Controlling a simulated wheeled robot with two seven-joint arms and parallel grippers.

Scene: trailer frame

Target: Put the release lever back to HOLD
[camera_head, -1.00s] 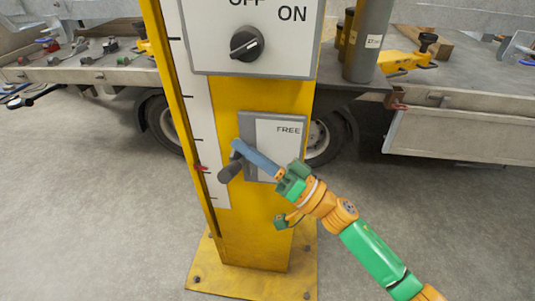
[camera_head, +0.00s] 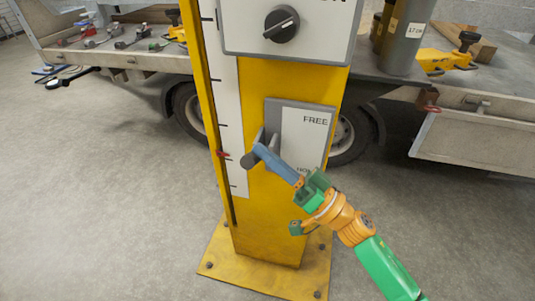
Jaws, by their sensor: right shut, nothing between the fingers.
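The release lever (camera_head: 248,160) is a dark grey handle at the left edge of a grey-framed white panel (camera_head: 301,143) on the yellow post. FREE is printed near the panel's top, and part of a lower word starting "HO" shows below. The lever's grip sticks out to the left, well below FREE; its exact setting is hard to tell. My right gripper (camera_head: 262,151) has its blue fingers shut and empty. Their tips overlap the lever's inner end, and contact cannot be told. The fingers and green gripper body hide the panel's lower part. My left gripper is not in view.
The yellow post (camera_head: 262,215) stands on a bolted yellow base plate (camera_head: 222,255). A black rotary knob (camera_head: 281,24) sits on the panel above. A red pointer (camera_head: 222,153) marks a white scale at left. A trailer bed (camera_head: 477,86) stands behind. The floor to the left is clear.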

